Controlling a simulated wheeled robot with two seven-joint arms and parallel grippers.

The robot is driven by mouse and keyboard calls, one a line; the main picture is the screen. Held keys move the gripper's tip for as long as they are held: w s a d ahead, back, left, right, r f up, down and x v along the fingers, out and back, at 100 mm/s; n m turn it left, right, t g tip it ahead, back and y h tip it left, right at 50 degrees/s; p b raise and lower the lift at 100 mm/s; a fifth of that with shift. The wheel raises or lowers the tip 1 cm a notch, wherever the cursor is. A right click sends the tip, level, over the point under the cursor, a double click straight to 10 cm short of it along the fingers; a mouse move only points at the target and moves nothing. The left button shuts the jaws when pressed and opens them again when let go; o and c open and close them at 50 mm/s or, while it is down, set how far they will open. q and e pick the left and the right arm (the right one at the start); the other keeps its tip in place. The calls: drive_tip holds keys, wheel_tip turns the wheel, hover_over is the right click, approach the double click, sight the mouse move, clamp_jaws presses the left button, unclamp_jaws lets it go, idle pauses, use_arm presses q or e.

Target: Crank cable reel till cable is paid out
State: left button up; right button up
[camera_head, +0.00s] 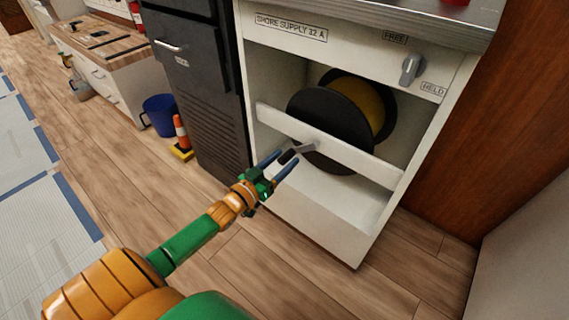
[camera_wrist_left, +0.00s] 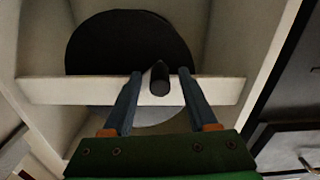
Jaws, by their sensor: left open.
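The cable reel (camera_head: 333,113) has black discs with yellow cable between them and sits in an open white cabinet behind a white crossbar (camera_head: 372,162). A crank with a grey arm and a dark handle (camera_head: 289,156) sticks out in front of the crossbar. My left gripper (camera_head: 288,158) is open, its blue fingers on either side of the handle. In the left wrist view the handle (camera_wrist_left: 159,80) shows between the two fingers, with a gap on each side. A grey knob (camera_head: 411,68) sits between the FREE and HELD labels; which one it points to is hard to tell. My right gripper is out of view.
A black cabinet (camera_head: 196,88) stands directly left of the reel cabinet. The wooden floor in front is clear apart from my arm.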

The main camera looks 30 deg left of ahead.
use_arm(q)
drive_tip(key=shift+w, duration=0.35)
clamp_jaws()
idle(1.2)
